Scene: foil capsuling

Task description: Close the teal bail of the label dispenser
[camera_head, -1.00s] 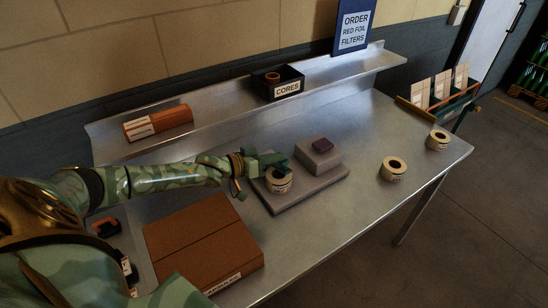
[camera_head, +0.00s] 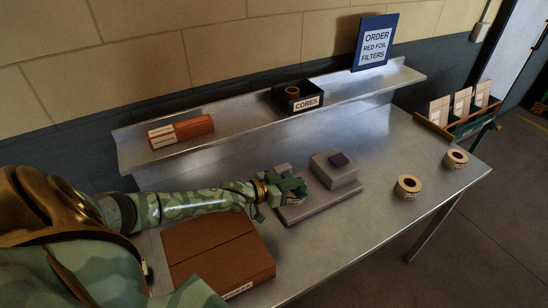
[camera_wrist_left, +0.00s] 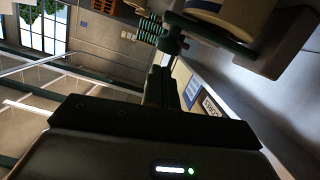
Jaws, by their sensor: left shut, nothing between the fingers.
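The label dispenser (camera_head: 322,202) is a grey base plate on the metal table, with a raised grey block bearing a dark purple piece. A pale label roll (camera_head: 297,201) sits at its left end, mostly hidden by my left gripper (camera_head: 292,186). In the left wrist view, the teal bail (camera_wrist_left: 232,46) is a bar passing close beside the roll (camera_wrist_left: 236,14), with a knobbed end. My left gripper (camera_wrist_left: 163,88) is shut and empty, just beside that end. I cannot tell whether they touch. My right gripper is out of view.
A brown carton (camera_head: 217,253) lies on the table in front of my left arm. Two loose label rolls (camera_head: 407,187) (camera_head: 455,159) stand to the right. The back shelf (camera_head: 235,118) holds a cores box (camera_head: 297,98) and an orange box (camera_head: 181,132). The table's right part is mostly clear.

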